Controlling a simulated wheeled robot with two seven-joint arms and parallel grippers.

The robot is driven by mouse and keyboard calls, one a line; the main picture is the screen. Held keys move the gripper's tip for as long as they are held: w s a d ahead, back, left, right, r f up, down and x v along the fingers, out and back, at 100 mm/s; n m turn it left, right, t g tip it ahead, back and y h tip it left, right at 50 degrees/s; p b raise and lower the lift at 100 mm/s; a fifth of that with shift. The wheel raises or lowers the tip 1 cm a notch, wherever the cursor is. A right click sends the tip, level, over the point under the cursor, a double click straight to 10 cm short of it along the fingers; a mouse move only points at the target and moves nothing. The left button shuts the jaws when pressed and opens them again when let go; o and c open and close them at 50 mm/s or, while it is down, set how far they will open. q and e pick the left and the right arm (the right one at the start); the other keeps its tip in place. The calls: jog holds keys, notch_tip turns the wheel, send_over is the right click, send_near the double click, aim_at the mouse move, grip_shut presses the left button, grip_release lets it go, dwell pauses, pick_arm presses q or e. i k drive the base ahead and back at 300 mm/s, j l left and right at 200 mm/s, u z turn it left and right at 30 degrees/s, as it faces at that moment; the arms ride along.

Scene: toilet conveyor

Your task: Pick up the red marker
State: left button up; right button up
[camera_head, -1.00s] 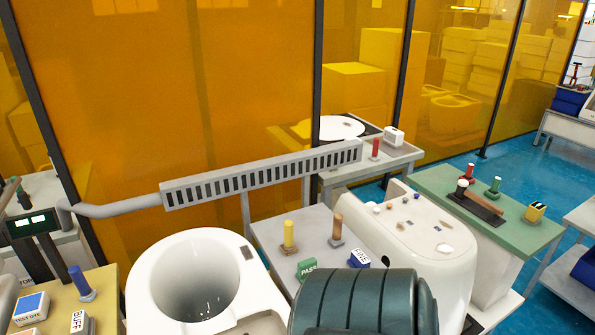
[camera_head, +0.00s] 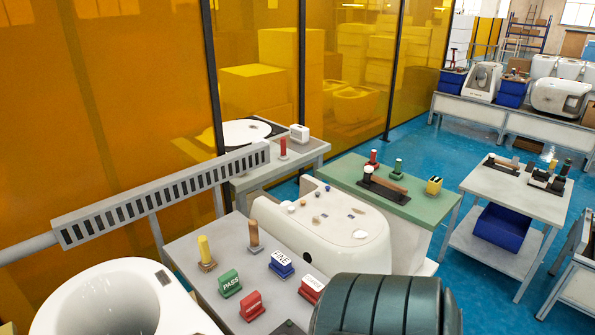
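A red upright marker-like peg (camera_head: 283,147) stands in a small base on the grey table at the back, beside a white box. A second red peg (camera_head: 373,158) stands on the green-topped table, further right. I cannot tell from the view which of the two is the red marker. Neither of my grippers is in view.
The nearer grey table (camera_head: 205,262) holds a yellow peg (camera_head: 204,250), a brown peg (camera_head: 254,235), a green PASS block (camera_head: 229,283), a blue block (camera_head: 281,264) and red blocks. A white toilet part (camera_head: 345,230) stands between tables. Blue floor (camera_head: 415,145) is open behind the green table.

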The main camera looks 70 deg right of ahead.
aim_at(251, 306)
jog(key=z, duration=1.75)
